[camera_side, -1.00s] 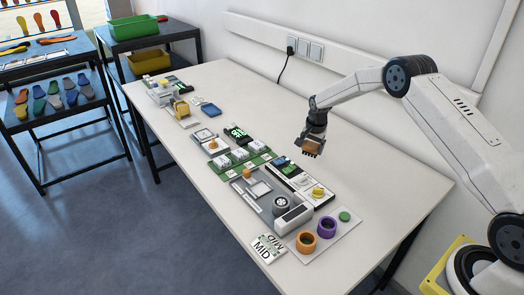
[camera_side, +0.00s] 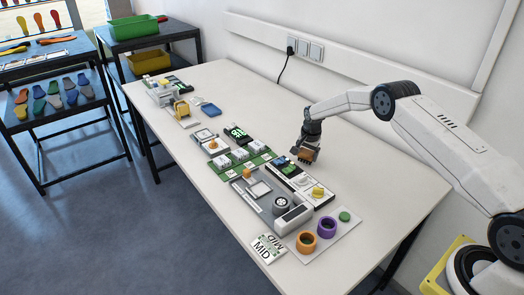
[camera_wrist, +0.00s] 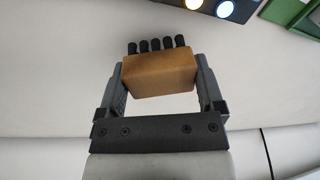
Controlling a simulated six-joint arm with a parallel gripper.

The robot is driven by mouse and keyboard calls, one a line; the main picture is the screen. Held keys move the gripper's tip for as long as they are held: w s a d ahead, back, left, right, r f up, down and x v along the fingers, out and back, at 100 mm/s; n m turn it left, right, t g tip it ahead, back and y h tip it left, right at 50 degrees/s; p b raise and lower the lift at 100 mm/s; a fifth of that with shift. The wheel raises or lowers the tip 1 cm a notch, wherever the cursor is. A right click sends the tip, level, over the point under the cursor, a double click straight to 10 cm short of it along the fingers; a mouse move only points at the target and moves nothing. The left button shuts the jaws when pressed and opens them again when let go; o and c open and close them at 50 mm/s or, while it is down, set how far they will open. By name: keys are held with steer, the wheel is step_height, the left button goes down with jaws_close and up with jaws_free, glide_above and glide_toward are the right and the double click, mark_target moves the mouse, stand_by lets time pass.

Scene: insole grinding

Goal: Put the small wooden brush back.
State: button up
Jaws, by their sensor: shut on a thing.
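My gripper (camera_side: 304,152) is shut on the small wooden brush (camera_side: 307,154), low over the table behind the row of devices. In the wrist view the brush (camera_wrist: 160,74) is a brown wooden block with several black bristle tufts along one edge. Both fingers (camera_wrist: 158,80) press on its ends. The side view does not clearly show whether the brush touches the table.
Orange (camera_side: 306,242) and purple (camera_side: 327,226) rings stand at the near end. The white table (camera_side: 345,160) is clear behind and right of the gripper.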

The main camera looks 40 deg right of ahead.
mark_target(309, 155)
steer(key=shift+f, duration=0.5)
steer(key=shift+f, duration=0.1)
steer(key=o, duration=0.9)
steer(key=shift+o, duration=0.2)
step_height(309, 155, up, 12)
steer(key=s, duration=0.1)
steer(key=shift+s+a, duration=0.3)
steer(key=shift+a, duration=0.1)
